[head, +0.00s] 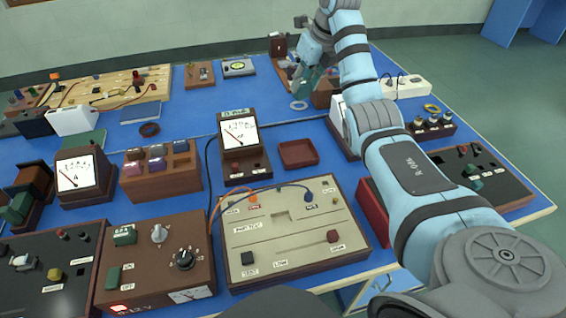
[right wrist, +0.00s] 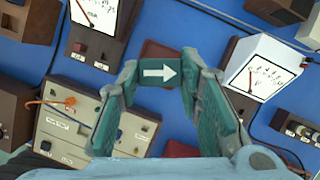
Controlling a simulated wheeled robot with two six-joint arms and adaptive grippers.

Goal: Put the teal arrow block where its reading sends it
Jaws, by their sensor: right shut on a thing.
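The teal arrow block (right wrist: 159,73) with a white arrow shows in the right wrist view, between the fingertips of my right gripper (right wrist: 158,76). The gripper is shut on it and holds it above the bench; the arrow points right in that view. In the head view my right gripper (head: 301,70) is at the far middle of the bench, and the block is hard to make out there. The part-test panel (head: 345,262) has an empty-looking slot and a red slider knob. The meter (head: 238,133) stands behind it. My left gripper is not in view.
A shallow red-brown tray (head: 298,153) lies right of the meter. A red bin (head: 373,212) stands beside the panel, partly behind my right arm. A sectioned brown box (head: 160,180) holds several blocks.

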